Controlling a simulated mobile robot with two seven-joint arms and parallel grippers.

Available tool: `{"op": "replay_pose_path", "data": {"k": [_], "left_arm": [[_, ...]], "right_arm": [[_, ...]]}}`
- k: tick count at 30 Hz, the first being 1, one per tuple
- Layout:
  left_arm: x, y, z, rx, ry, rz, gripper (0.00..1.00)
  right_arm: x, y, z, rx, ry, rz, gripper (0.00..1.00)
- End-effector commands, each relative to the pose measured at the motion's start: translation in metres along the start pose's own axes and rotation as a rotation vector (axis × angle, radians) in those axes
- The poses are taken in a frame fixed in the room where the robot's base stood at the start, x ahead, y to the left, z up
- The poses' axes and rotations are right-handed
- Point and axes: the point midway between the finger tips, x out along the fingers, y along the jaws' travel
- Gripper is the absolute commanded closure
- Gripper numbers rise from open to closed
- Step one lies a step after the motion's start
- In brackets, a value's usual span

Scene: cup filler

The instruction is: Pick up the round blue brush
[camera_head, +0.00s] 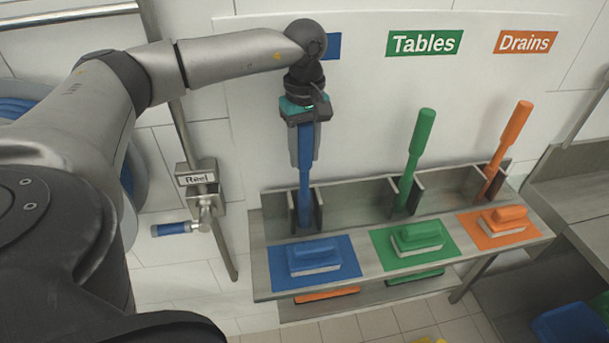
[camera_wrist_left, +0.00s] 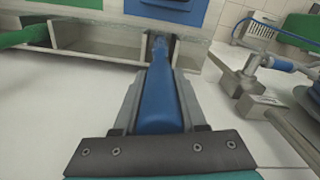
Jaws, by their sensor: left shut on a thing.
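The round blue brush (camera_head: 305,188) stands upright in the left slot of the grey rack, with its lower end hidden in the slot. My left gripper (camera_head: 304,158) points down from above and is shut on its handle. In the left wrist view the blue handle (camera_wrist_left: 160,98) runs between the two grey fingers of the left gripper (camera_wrist_left: 158,105) and down into the slot. My right gripper is not in view.
The grey rack (camera_head: 350,205) also holds a green brush (camera_head: 420,140) and an orange brush (camera_head: 508,143). Blue (camera_head: 314,255), green (camera_head: 418,236) and orange (camera_head: 503,220) hand brushes lie on coloured mats in front. A reel valve (camera_head: 203,205) is at the left.

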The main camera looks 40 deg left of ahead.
Motion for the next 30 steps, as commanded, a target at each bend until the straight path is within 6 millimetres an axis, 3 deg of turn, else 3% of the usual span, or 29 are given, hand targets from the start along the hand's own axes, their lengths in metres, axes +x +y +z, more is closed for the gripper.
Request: {"op": "replay_pose_path", "data": {"k": [11, 17, 23, 30], "left_arm": [[-0.002, 0.001, 0.000, 0.000, 0.000, 0.002, 1.00], [-0.015, 0.001, 0.000, 0.000, 0.000, 0.005, 1.00], [-0.051, 0.002, 0.000, 0.001, 0.002, 0.008, 1.00], [-0.117, 0.002, 0.000, 0.001, 0.002, 0.009, 1.00]], "right_arm": [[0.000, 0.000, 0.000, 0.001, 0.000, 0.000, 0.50], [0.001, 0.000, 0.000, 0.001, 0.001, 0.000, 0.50], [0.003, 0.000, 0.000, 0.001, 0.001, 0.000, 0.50], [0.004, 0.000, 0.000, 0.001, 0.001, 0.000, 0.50]]}}
